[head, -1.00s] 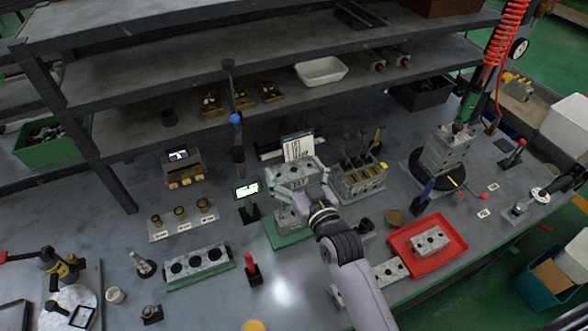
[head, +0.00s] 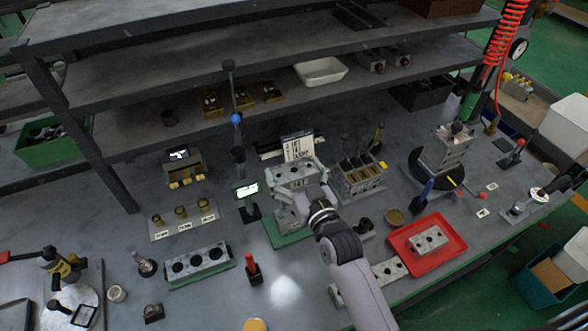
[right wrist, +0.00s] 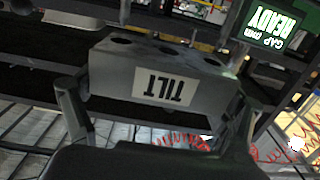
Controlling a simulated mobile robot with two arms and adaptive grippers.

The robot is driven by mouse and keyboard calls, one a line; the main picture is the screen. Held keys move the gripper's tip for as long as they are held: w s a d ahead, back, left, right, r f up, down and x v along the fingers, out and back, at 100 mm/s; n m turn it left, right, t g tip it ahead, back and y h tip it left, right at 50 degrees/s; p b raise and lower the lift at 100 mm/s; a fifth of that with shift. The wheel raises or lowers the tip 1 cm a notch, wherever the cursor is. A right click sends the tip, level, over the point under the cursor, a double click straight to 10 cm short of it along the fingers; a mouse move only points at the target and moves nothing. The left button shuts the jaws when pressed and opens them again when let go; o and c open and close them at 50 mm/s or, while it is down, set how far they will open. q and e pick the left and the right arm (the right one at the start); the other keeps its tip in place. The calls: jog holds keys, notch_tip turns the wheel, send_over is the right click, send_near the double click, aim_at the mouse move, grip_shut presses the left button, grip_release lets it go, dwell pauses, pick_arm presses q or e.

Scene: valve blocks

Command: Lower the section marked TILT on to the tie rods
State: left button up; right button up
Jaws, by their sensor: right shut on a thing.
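The grey section marked TILT (right wrist: 160,82) is a metal block with dark round holes in its top face. In the right wrist view it lies between the two fingers of my right gripper (right wrist: 160,110), with its label upside down. In the head view the section (head: 292,172) is held above a grey block stack (head: 287,218) on a green base (head: 290,241). My right gripper (head: 298,188) is shut on it. The tie rods cannot be made out beneath the section and gripper. My left gripper is not in view.
A small lit screen (head: 247,190) stands close on the left; the wrist view shows READY on it. A block with upright levers (head: 360,180) stands close on the right. A red tray (head: 440,256) holds another block. A shelf (head: 270,85) overhangs behind.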

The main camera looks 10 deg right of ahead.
aim_at(294, 183)
jog(key=shift+r, duration=0.15)
jog(key=shift+f+b, duration=4.95)
jog(key=shift+f, duration=2.45)
jog(key=o, duration=1.3)
jog(key=shift+o, duration=0.5)
jog(key=shift+f, duration=0.15)
notch_tip(294, 183, up, 10)
jog(key=shift+r, duration=0.15)
